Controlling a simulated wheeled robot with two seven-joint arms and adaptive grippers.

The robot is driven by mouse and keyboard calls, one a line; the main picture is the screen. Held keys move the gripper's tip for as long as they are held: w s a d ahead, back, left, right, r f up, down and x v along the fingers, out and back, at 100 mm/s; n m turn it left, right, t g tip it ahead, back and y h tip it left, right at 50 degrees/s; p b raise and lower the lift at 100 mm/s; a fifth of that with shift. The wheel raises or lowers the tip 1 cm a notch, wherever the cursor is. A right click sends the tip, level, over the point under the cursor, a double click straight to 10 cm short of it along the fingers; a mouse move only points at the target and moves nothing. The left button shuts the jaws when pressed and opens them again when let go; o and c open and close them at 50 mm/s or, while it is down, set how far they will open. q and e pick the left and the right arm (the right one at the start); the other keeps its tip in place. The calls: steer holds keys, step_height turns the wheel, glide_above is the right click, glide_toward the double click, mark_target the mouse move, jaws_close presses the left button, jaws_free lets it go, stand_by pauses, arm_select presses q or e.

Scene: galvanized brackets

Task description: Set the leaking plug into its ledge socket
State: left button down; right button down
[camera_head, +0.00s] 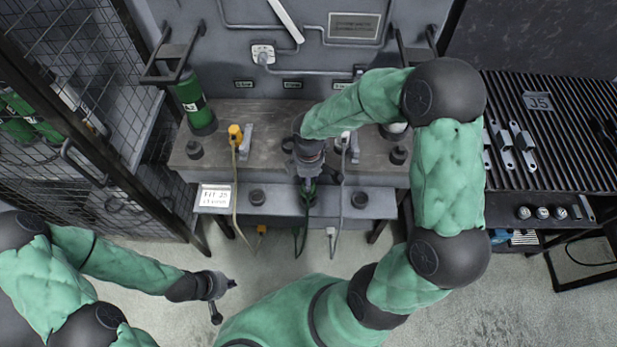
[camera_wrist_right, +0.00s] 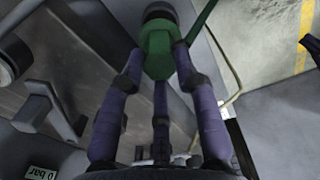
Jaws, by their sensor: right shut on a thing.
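A green plug (camera_wrist_right: 158,55) sits between the fingers of my right gripper (camera_wrist_right: 158,75), which is shut on it. In the head view the plug (camera_head: 307,188) is small and partly hidden by the right gripper (camera_head: 306,178) at the ledge (camera_head: 280,199). In the wrist view a dark round part lies just beyond the plug's far end; I cannot tell whether the plug is seated in it. Dark ledge sockets show left (camera_head: 257,197) and right (camera_head: 360,200) of the gripper. My left gripper (camera_head: 222,297) is open and empty, low over the floor. No leak is visible.
A yellow-topped connector (camera_head: 236,134) and a white one stand on the bench, with hoses draping over the ledge. A green cylinder (camera_head: 195,103) stands at the back left. A mesh door (camera_head: 95,130) is left; a ribbed table (camera_head: 560,140) is right.

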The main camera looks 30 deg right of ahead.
steer(key=shift+f+b, duration=1.25)
steer(key=shift+f, duration=0.55)
steer(key=c, duration=0.8)
jaws_free()
steer(key=shift+r, duration=0.1)
step_height(320, 180, up, 12)
steer(key=shift+s, duration=0.1)
